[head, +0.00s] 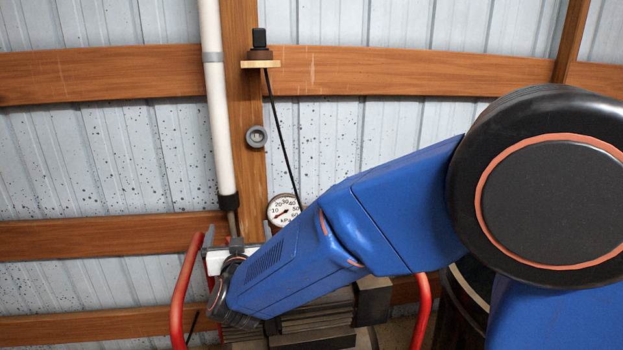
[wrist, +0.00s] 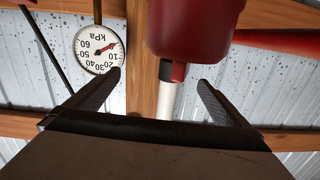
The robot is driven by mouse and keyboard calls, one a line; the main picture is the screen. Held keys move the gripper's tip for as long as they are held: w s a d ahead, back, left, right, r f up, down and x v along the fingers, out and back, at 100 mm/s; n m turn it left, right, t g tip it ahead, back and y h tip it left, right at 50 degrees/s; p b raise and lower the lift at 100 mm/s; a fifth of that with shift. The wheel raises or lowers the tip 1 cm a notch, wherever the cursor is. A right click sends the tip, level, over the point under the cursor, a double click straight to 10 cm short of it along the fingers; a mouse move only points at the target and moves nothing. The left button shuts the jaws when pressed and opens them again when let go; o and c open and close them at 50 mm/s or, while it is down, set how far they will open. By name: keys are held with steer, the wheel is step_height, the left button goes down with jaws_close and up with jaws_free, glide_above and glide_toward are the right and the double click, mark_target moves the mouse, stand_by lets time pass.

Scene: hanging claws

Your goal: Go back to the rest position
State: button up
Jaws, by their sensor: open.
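My gripper (wrist: 160,77) is open in the wrist view, its two dark fingers spread wide with nothing held between them. Behind the gap stand a wooden post (wrist: 142,60) and a white pipe (wrist: 167,95). A round kPa gauge (head: 283,210) shows just above my arm. In the wrist view the gauge (wrist: 97,49) appears upside down, left of the fingers.
A red rounded body (wrist: 195,27) fills the wrist view's upper middle, close to the fingers. In the head view, red curved bars (head: 183,290) flank dark stacked blocks (head: 318,315) under my arm. A small shelf (head: 260,64) with a black-topped object sits on the post above.

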steer(key=s+d+r+g+y, duration=0.1)
steer(key=d+r+g, duration=0.15)
steer(key=d, duration=0.95)
steer(key=s+d+r+g, duration=0.1)
steer(key=d+r+g, duration=0.15)
steer(key=d, duration=0.95)
steer(key=s+d+f+m+g+h, duration=0.1)
steer(key=s+d+f+g+h, duration=0.2)
steer(key=s+d, duration=1)
steer(key=s+d+f+m+g+h, duration=0.1)
steer(key=s+d+f+g, duration=0.3)
steer(key=s+d, duration=1)
step_height(320, 180, down, 3)
steer(key=shift+s+d+r+m+h, duration=0.2)
steer(key=shift+d+m+h, duration=0.3)
steer(key=shift+h, duration=0.4)
